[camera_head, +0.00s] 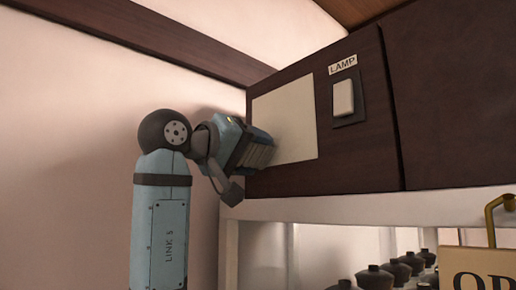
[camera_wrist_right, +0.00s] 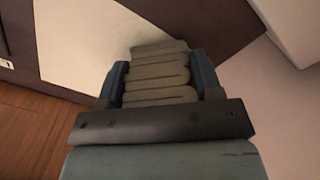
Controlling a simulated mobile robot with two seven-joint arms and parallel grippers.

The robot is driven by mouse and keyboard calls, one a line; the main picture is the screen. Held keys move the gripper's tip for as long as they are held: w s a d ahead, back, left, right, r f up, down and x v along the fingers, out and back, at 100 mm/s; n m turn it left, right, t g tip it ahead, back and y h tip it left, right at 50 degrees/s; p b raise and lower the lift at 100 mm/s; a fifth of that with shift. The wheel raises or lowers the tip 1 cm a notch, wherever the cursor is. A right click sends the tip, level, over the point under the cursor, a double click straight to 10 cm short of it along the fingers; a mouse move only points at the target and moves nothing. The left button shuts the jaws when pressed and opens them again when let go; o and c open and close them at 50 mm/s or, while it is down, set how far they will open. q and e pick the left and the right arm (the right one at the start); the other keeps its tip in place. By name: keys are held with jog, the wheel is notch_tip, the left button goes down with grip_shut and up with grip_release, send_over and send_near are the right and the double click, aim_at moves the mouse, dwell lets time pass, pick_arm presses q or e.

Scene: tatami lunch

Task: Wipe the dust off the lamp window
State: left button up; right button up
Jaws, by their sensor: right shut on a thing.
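The lamp window (camera_head: 290,112) is a pale cream panel set in a dark wood cabinet, below and left of the LAMP label. My right gripper (camera_head: 243,145) is at its lower left part, shut on a grey folded cloth (camera_head: 259,153). The cloth overlaps the window's lower left in the head view; whether it touches cannot be told. In the wrist view the cloth (camera_wrist_right: 158,72) sits between the blue fingers of my right gripper (camera_wrist_right: 160,84), with the pale window (camera_wrist_right: 80,45) beyond. No distinct dust shows. My left gripper is not in view.
A white switch (camera_head: 344,98) on a dark plate sits right of the window. Below the cabinet (camera_head: 440,100) is a white shelf (camera_head: 360,207) with several dark lidded pots (camera_head: 374,277). A sign (camera_head: 480,268) stands at lower right. A pink wall is at left.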

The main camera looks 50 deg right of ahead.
jog(key=shift+a, duration=0.1)
jog(key=shift+w+a, duration=0.2)
jog(key=shift+a, duration=1.2)
jog(key=shift+w+a, duration=0.15)
jog(key=shift+a, duration=1.25)
jog(key=a, duration=0.3)
jog(key=shift+w, duration=0.2)
jog(key=shift+d, duration=0.1)
jog(key=shift+s+d+f+b, duration=0.1)
jog(key=shift+s+d+b, duration=0.15)
jog(key=shift+d, duration=1.4)
jog(key=shift+s+d+f+b, duration=0.1)
jog(key=shift+s+d, duration=0.2)
jog(key=shift+d, duration=1.3)
jog(key=shift+s+d, duration=0.15)
jog(key=shift+d, duration=0.9)
